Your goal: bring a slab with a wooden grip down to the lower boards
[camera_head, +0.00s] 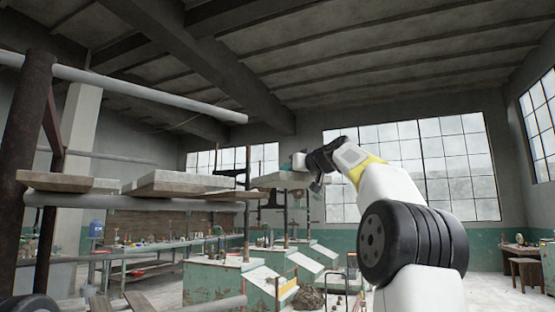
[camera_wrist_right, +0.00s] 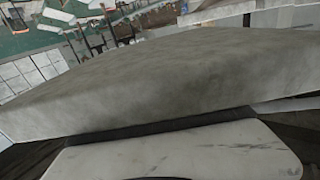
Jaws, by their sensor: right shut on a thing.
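My right gripper (camera_head: 305,165) is raised to the right of the rack and shut on a grey slab (camera_head: 280,181). The slab is held up near the right-hand end of the upper level. In the right wrist view the slab (camera_wrist_right: 150,75) fills most of the picture, close against my gripper. I cannot make out its wooden grip. Other pale slabs lie on the upper boards: one at the left (camera_head: 68,181) and a thicker one in the middle (camera_head: 180,182). The lower boards (camera_head: 120,303) show only partly at the bottom left. My left gripper is out of view.
A rusty post (camera_head: 32,150) and long grey pipes (camera_head: 140,89) frame the rack on the left. Green-sided blocks (camera_head: 215,277) stand on the floor beyond, with a long cluttered bench (camera_head: 145,250) behind. Open floor lies at the right.

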